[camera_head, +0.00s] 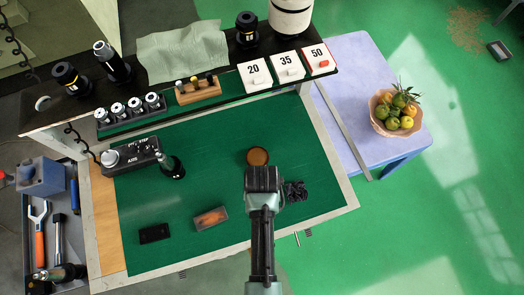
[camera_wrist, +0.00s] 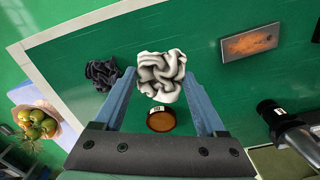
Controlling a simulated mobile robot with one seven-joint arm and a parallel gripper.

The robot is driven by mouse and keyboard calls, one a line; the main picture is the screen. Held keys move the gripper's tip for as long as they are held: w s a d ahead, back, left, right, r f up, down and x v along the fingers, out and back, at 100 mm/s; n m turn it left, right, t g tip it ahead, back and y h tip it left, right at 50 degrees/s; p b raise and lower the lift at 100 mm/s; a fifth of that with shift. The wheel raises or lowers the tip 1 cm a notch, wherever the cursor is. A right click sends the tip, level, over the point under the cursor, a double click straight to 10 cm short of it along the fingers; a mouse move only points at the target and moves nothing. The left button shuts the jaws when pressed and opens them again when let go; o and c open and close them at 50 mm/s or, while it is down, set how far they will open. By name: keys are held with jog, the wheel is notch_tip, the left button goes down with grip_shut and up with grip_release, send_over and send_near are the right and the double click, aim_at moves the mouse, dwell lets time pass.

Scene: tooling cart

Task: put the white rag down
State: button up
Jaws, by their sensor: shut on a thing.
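The white rag (camera_wrist: 161,82) is a crumpled pale bundle between the two blue-grey fingers of my gripper (camera_wrist: 160,72) in the wrist view. My gripper is shut on it. In the head view my gripper (camera_head: 264,180) is over the green mat (camera_head: 215,140), and its body hides the rag. I cannot tell how high above the mat the rag hangs. A dark crumpled rag (camera_head: 295,191) lies on the mat just right of my gripper; it also shows in the wrist view (camera_wrist: 102,74).
A round amber-brown dish (camera_head: 257,156) lies close to my gripper. A rust-coloured plate (camera_head: 210,218) and a black slab (camera_head: 154,233) lie to the left. A shelf (camera_head: 215,82) with number cards crosses behind. Bare mat shows between these things.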

notch_tip(320, 180, down, 4)
jog(key=b, duration=0.3)
jog(key=shift+f+b, duration=0.9)
jog(key=shift+f, duration=0.15)
jog(key=shift+f+b, duration=0.35)
jog(key=shift+f, duration=0.3)
jog(key=o, duration=1.1)
jog(key=shift+o, duration=0.2)
